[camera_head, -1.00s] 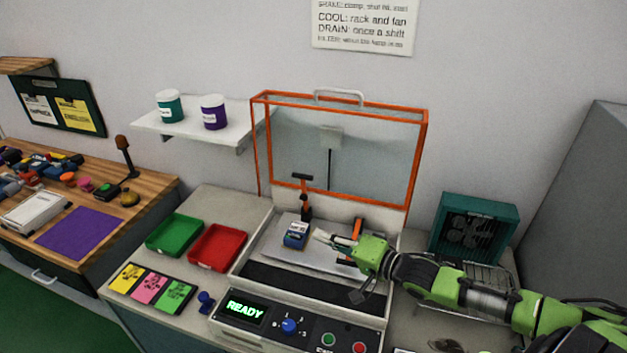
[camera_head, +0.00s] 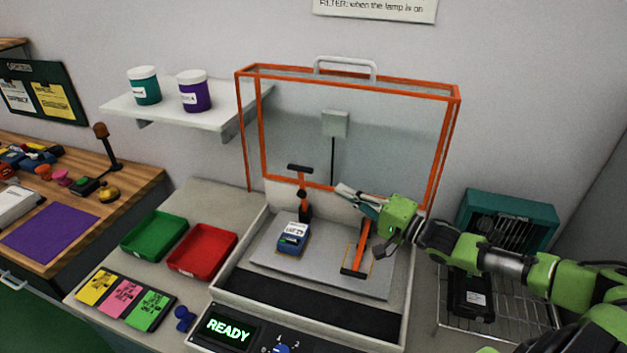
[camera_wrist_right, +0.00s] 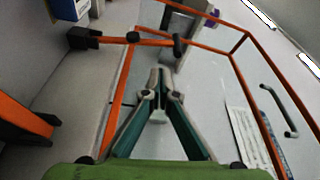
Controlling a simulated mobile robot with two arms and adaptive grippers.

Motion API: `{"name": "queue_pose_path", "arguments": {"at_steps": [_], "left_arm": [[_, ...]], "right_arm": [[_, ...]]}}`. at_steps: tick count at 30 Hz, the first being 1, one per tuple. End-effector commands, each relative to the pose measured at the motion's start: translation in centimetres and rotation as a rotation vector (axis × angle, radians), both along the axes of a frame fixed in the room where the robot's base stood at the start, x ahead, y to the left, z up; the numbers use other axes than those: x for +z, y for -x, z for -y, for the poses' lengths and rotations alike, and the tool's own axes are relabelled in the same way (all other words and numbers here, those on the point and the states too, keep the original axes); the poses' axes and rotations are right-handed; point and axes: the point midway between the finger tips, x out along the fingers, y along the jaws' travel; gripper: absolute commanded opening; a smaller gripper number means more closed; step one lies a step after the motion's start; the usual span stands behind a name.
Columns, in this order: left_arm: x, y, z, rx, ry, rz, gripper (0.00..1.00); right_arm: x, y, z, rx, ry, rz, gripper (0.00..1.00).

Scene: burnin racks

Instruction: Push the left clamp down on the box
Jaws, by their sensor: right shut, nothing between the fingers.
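The blue box (camera_head: 294,238) with a white label sits on the grey plate of the test bench. Behind it the left clamp (camera_head: 303,195) stands upright, its black T-shaped handle at the top. The right clamp (camera_head: 361,245) has its orange arm lowered forward over the plate, right of the box. My right gripper (camera_head: 345,190) is shut and empty, raised right of the left clamp's handle and apart from it. In the right wrist view, the shut fingers (camera_wrist_right: 158,82) are near the left clamp's orange arm (camera_wrist_right: 153,42); the box (camera_wrist_right: 68,9) shows at the top edge.
The orange-framed cover (camera_head: 350,86) stands open behind the plate. A red tray (camera_head: 203,250) and a green tray (camera_head: 154,236) lie to the left. A teal fan unit (camera_head: 511,215) and a wire rack (camera_head: 535,313) holding a dark unit (camera_head: 468,298) are at right.

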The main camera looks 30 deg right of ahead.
Motion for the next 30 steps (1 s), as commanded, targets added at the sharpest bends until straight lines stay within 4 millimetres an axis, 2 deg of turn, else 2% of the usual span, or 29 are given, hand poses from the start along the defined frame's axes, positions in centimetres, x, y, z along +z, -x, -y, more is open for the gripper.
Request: {"name": "queue_pose_path", "arguments": {"at_steps": [14,20,30], "left_arm": [[0.1,-0.1,-0.2,0.001,-0.002,0.001,0.4],[0.5,-0.4,-0.1,0.001,-0.002,0.007,0.4],[1.7,-0.6,-0.1,0.002,-0.001,0.008,0.4]], "right_arm": [[0.1,-0.5,-0.2,-0.001,0.0,0.001,0.0],[0.4,-2.2,-0.9,-0.001,-0.002,0.005,0.0],[0.7,-6.2,-2.6,-0.001,-0.001,0.003,0.0]]}}
